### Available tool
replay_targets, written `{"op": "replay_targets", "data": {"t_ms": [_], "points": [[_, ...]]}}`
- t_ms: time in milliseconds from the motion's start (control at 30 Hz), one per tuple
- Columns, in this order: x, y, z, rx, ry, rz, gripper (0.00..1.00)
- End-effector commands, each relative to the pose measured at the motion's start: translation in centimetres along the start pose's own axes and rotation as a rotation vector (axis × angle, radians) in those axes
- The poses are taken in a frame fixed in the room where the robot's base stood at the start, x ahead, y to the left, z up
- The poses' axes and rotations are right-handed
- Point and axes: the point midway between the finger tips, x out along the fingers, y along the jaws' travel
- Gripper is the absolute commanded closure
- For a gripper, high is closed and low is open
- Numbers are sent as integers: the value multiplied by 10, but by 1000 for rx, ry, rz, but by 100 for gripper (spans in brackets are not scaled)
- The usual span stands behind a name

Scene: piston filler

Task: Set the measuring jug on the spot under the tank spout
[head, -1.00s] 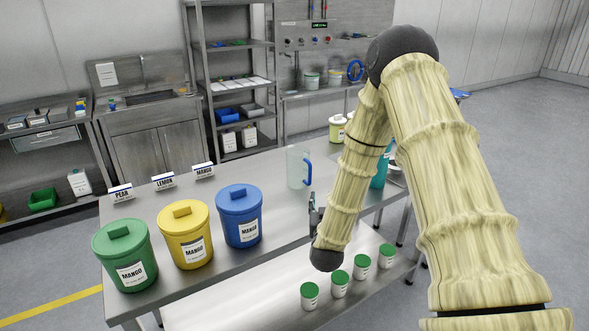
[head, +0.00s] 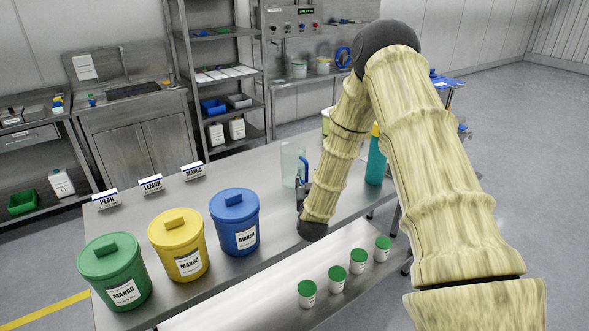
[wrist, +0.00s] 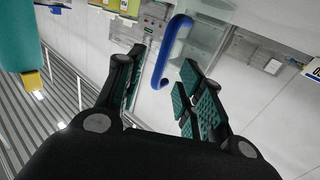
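The measuring jug (head: 291,166) is clear with a blue handle and stands upright on the steel table, with its handle side towards my arm. In the wrist view its blue handle (wrist: 168,52) lies between my finger pads, with the clear jug wall (wrist: 207,38) beyond it. My gripper (wrist: 160,82) is open, with a gap visible on both sides of the handle. In the head view my gripper (head: 300,196) is beside the handle, partly hidden by my forearm. I cannot make out the tank spout or the spot under it.
Green (head: 115,278), yellow (head: 178,248) and blue (head: 234,225) lidded buckets stand at the table's left. Label signs (head: 151,185) stand behind them. Several green-lidded cups (head: 337,279) are on the lower white surface. A teal bottle (head: 376,165) stands right of my forearm.

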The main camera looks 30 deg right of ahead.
Motion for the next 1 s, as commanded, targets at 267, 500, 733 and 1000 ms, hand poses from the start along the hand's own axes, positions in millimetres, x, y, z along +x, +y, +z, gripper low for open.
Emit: {"op": "replay_targets", "data": {"t_ms": [267, 500, 733, 1000], "points": [[33, -2, -3, 0, 1, 0, 63], [50, -2, -2, 0, 1, -1, 63], [51, -2, -1, 0, 1, -2, 65], [50, -2, -1, 0, 1, -2, 100]]}}
